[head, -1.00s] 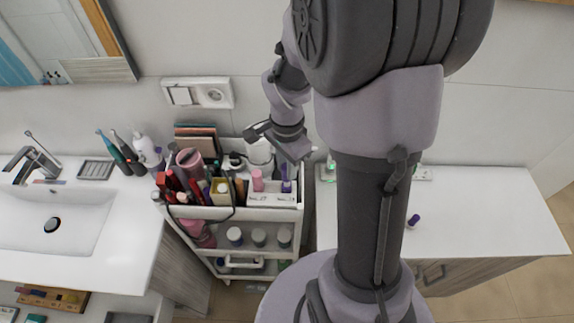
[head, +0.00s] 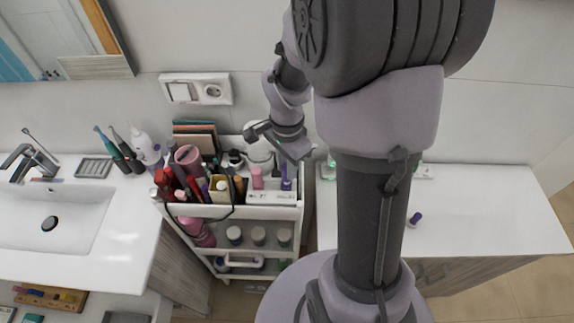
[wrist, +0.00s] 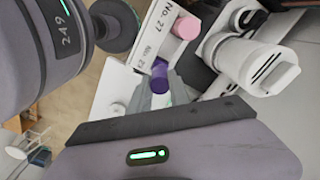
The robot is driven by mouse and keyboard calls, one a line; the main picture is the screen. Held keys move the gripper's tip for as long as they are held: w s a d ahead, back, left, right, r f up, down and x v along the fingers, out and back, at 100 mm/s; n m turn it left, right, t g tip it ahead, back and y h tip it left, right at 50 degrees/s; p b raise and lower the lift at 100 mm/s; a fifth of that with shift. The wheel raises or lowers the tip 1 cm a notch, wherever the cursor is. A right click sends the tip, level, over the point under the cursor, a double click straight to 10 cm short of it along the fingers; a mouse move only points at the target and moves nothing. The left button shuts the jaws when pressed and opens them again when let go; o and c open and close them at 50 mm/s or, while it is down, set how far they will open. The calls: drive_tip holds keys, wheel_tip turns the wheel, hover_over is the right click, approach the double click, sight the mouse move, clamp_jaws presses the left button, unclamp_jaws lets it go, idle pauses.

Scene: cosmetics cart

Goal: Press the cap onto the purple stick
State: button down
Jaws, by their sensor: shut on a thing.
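The purple stick (head: 286,184) stands upright in the white holder (head: 262,197) at the right of the cart's top tray. It also shows in the wrist view (wrist: 160,77), at the slot near the label "No. 29". My gripper (head: 287,166) is over it, pointing down, and is shut on its upper part; the fingers hide much of this contact. A small purple piece with a pale end (head: 414,219), which looks like a cap, lies on the right white counter, away from my gripper.
A pink stick (head: 257,178) stands beside the purple one in the holder. Crowded cosmetics, including a pink cup (head: 187,156), fill the tray's left side. A white bottle (head: 259,152) stands close behind my gripper. The right counter (head: 480,215) is mostly clear.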

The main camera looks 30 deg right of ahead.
drive_tip(key=shift+f, duration=0.25)
idle(0.4)
drive_tip(key=shift+f+b, duration=0.4)
drive_tip(key=shift+b, duration=0.15)
drive_tip(key=shift+f, duration=0.15)
drive_tip(key=c, duration=0.7)
unclamp_jaws()
drive_tip(key=shift+o, duration=0.2)
drive_tip(key=shift+r, duration=0.2)
wheel_tip(320, 180, up, 8)
drive_tip(key=p, duration=0.6)
drive_tip(key=shift+f, duration=0.15)
clamp_jaws()
